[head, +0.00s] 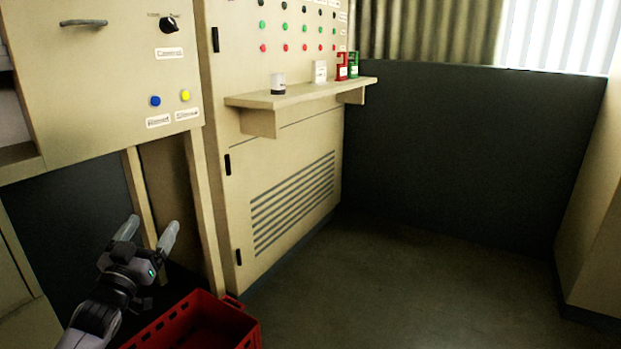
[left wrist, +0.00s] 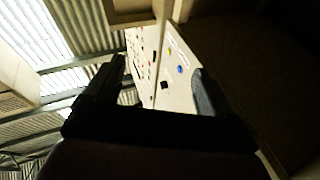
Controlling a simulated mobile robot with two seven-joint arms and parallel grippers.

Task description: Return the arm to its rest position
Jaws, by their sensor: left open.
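My left gripper (head: 152,238) is in the lower left of the head view, its two fingers spread apart with nothing between them. It is in front of the dark gap under the beige control cabinet, above and left of a red crate. In the left wrist view the fingers (left wrist: 155,88) stand apart, with the control panel (left wrist: 178,65) seen beyond them, tilted. The right gripper does not show in either view.
The red crate (head: 240,330) is at the bottom, close to my left arm. A beige cabinet (head: 290,160) carries a shelf (head: 300,95) with small items. A control box (head: 110,70) hangs at upper left. The floor (head: 420,280) at right is clear, before a dark partition (head: 470,160).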

